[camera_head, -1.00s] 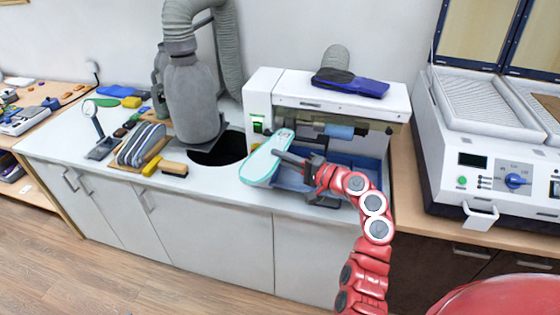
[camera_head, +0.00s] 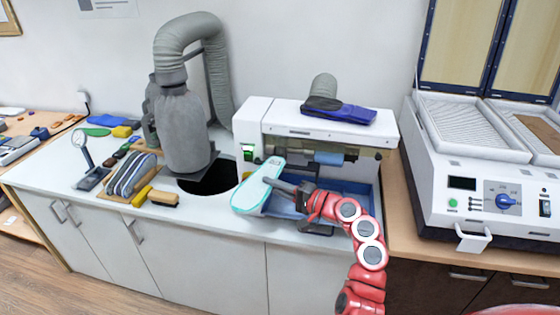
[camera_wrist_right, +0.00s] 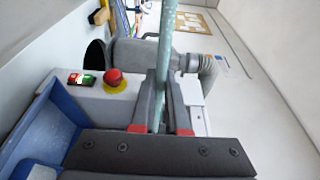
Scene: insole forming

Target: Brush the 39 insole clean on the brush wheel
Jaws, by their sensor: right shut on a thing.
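My right gripper (camera_head: 284,187) is shut on a pale teal-edged insole (camera_head: 252,190) in front of the white brushing machine (camera_head: 247,125). In the right wrist view the gripper (camera_wrist_right: 160,112) grips the insole (camera_wrist_right: 165,50), which shows edge-on as a thin teal strip between the fingers. The blue roller-like brush wheel (camera_head: 330,158) sits under the machine's hood, to the right of and apart from the insole. Any size mark on the insole is too small to read. My left gripper is not in view.
A blue tray (camera_head: 352,188) lies inside the machine, and blue-black insoles (camera_head: 340,110) rest on top. A round hole (camera_head: 212,178), a grey dust bag (camera_head: 186,125) and a wooden brush (camera_head: 163,198) are to the left. A forming press (camera_head: 480,170) stands at right.

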